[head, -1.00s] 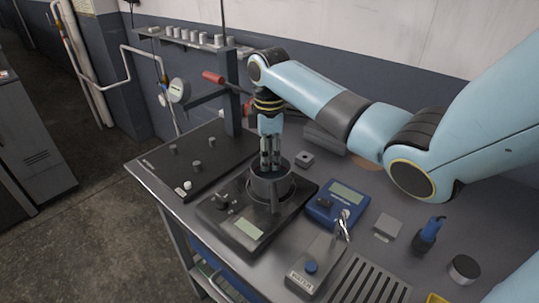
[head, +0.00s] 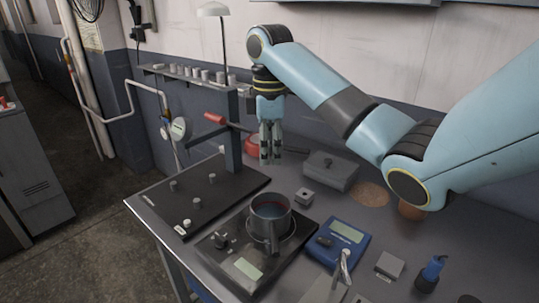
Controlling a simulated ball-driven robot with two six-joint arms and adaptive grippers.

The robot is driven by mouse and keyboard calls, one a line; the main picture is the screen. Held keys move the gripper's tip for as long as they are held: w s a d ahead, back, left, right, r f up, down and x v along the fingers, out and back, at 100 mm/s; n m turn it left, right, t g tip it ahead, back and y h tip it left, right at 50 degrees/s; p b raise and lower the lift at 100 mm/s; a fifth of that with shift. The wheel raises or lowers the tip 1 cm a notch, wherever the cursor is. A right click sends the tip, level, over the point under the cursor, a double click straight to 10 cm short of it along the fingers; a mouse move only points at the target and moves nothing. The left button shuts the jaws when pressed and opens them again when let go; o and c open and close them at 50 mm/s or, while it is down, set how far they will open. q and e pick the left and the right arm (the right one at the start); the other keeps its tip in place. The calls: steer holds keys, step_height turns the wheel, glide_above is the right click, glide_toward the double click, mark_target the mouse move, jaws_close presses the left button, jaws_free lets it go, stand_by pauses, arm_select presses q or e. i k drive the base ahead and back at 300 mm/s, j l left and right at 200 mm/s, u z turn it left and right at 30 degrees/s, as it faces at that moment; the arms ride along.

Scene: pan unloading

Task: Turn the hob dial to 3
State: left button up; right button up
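The hob (head: 210,254) is a dark, flat unit at the front of the bench, with a small display (head: 248,269). The hob dial (head: 221,241) is a dark knob on its left front part. Its setting is too small to read. A grey pot (head: 271,222) stands upright on the hob and hides part of its top. My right gripper (head: 270,160) hangs fingers-down above and behind the pot, clear of pot and dial. Its fingers look close together with nothing seen between them, but this angle does not settle the opening. My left gripper is out of view.
A black board (head: 240,183) with small pegs and a post lies left of the hob. A blue meter (head: 338,240) stands to its right. A small grey block (head: 304,197) and a grey box (head: 331,171) sit behind. A red-handled tool (head: 215,118) sticks out near the post.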

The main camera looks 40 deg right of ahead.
mark_target(221, 243)
steer(key=k+j, duration=1.15)
steer(key=j, duration=0.3)
